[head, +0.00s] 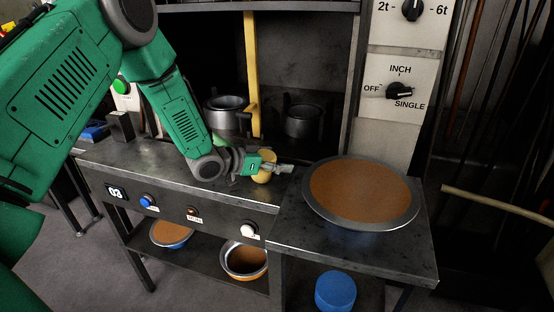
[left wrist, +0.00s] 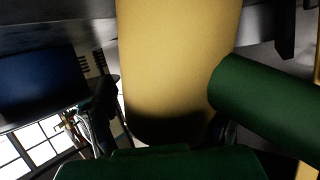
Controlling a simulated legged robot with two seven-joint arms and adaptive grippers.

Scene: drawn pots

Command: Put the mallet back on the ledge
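A yellow rounded piece (head: 264,177), which looks like part of the mallet, is at my left gripper (head: 286,169) above the dark ledge in the head view. My left gripper points right, and its parts cover some of the yellow piece. In the left wrist view, a large yellow cylinder (left wrist: 178,60) lies between the fingers of my left gripper (left wrist: 162,115), with its dark end towards the palm. A dark green cylinder (left wrist: 275,108) crosses beside it; I cannot tell what it belongs to. Firm contact of both fingers is unclear. My right gripper is not in view.
A wide pan with brown contents (head: 362,190) stands on the right ledge. A yellow post (head: 252,75) and dark pots (head: 303,121) are behind my gripper. Buttons line the panel's front. Bowls (head: 245,260) and a blue cylinder (head: 335,291) are below.

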